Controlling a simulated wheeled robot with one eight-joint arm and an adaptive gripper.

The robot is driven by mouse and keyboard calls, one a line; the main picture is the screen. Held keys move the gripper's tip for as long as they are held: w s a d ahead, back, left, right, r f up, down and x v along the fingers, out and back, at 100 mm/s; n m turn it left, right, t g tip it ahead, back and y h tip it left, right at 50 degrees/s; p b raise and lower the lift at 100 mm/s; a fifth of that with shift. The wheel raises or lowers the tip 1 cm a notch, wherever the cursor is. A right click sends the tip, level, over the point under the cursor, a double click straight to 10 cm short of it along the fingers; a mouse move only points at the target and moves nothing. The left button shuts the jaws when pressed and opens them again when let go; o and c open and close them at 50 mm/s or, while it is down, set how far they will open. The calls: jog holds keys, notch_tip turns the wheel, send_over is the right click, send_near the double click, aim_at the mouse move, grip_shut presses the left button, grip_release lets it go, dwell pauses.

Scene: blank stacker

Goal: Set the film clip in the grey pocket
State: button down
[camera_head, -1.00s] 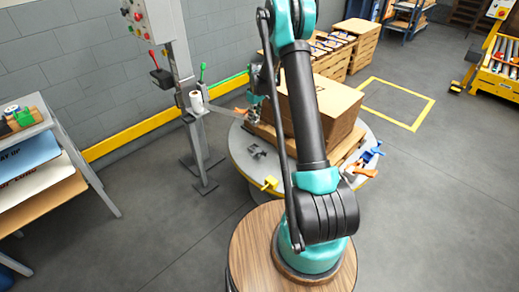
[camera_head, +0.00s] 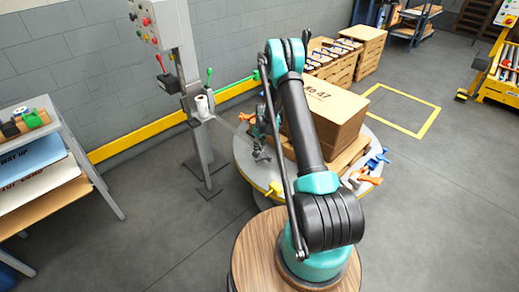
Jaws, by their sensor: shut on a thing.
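My gripper (camera_head: 261,152) is low at the near left part of the round grey turntable (camera_head: 247,168), left of the carton. It is shut on the film clip, which is small and hard to tell from the dark fingers. The gripper is at a small dark grey piece on the turntable top; I cannot make out whether this is the grey pocket or whether they touch. A pale strip of film (camera_head: 234,127) runs from the wrapper post to the turntable. An orange piece (camera_head: 246,117) shows beside the arm's end.
A carton (camera_head: 330,108) stands on a pallet on the turntable. A yellow piece (camera_head: 274,188) is at the near rim; blue (camera_head: 377,159) and orange (camera_head: 369,180) clamps are at the right. The wrapper post (camera_head: 186,65) stands left. The floor in front is clear.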

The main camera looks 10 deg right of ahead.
jog(key=shift+f, duration=0.6)
jog(key=shift+f, duration=0.1)
jog(key=c, duration=1.2)
grip_release()
